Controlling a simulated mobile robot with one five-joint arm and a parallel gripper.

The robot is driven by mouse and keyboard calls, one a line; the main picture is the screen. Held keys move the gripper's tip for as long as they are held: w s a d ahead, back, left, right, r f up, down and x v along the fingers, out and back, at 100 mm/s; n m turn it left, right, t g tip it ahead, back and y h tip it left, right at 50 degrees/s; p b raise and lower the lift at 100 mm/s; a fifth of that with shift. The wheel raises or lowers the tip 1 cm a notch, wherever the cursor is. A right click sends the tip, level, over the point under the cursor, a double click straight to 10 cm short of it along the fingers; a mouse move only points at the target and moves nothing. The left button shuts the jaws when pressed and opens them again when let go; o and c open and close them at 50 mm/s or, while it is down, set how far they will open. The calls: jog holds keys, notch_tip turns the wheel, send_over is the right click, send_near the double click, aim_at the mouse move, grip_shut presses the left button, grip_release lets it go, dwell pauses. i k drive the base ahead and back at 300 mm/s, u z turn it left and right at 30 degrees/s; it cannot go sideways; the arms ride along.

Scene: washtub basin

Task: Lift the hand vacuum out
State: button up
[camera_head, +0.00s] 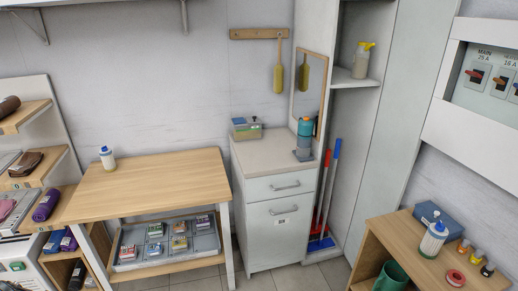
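A teal and grey upright thing (305,128) stands on the right part of the top of a light grey cabinet (262,153), in front of a mirror. It looks like a hand vacuum standing in a grey dock, but it is too small to be sure. Its teal part is at the top and its grey lower part rests on the cabinet top. Nothing touches it from above. My gripper is not in view.
A box (246,128) stands left on the cabinet top. An open cupboard (349,125) at the right holds red and blue handled tools. A low wooden shelf (392,228) fills the front right.

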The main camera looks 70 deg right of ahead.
aim_at(303, 151)
jog(key=u, duration=0.15)
jog(key=k, duration=1.8)
jog(key=z, duration=0.9)
jog(key=i, duration=0.65)
jog(key=z, duration=0.05)
